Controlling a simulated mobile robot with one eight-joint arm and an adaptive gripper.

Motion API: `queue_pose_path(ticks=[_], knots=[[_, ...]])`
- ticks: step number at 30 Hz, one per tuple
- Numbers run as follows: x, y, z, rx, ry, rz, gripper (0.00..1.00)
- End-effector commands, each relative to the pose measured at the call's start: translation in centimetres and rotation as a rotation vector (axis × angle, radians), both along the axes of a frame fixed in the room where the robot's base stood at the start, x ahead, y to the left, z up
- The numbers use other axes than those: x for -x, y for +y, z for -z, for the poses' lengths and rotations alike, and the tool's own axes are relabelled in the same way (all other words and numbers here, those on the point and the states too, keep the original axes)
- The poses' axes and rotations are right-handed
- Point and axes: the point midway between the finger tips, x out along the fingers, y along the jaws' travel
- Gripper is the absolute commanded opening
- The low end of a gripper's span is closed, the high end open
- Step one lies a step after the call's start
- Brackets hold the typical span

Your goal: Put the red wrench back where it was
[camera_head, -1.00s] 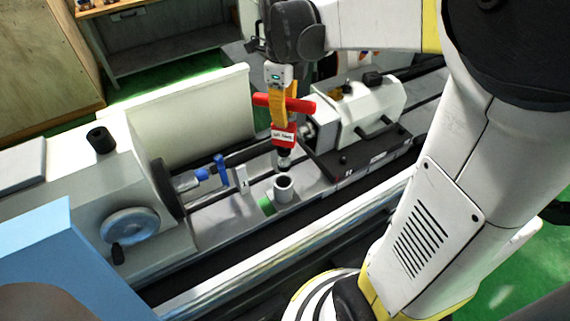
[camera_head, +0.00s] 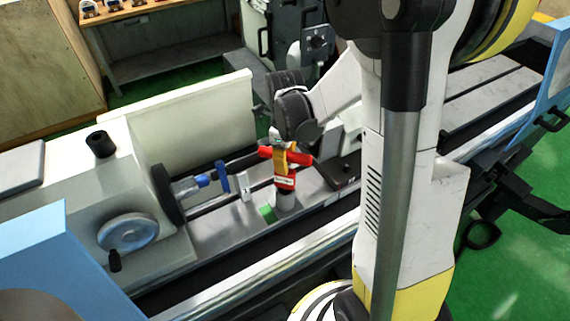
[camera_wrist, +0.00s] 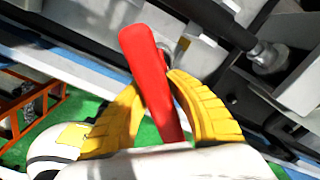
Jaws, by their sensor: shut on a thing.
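The red wrench (camera_head: 285,183) has a red cross handle and a red lower body with a white label. It stands roughly upright on the machine bed, at the grey cylindrical holder (camera_head: 286,203). Its metal tip is hidden and appears to be inside the holder. My gripper (camera_head: 281,164) has yellow fingers and is shut on the wrench just below the cross handle. In the wrist view the red handle (camera_wrist: 148,65) runs between the yellow fingers of my gripper (camera_wrist: 158,88). The holder's opening is hidden there.
A green block (camera_head: 267,213) sits left of the holder. A blue clamp (camera_head: 222,177) and a small white plate (camera_head: 243,187) stand further left. The workhead with its handwheel (camera_head: 128,231) is at the left. A white guard (camera_head: 195,122) rises behind the bed.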

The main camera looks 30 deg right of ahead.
Motion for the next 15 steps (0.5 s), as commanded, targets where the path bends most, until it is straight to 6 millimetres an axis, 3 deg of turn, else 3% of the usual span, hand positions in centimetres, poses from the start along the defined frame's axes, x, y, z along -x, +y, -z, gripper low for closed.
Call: queue_pose_path(ticks=[8,9,11,15], knots=[[0.00,0.00,0.25,0.000,0.000,0.000,0.00],[0.00,0.00,0.32,0.000,0.000,0.000,0.20],[0.00,0.00,0.21,0.000,0.000,0.000,0.38],[0.00,0.00,0.19,0.000,0.000,0.000,0.38]])
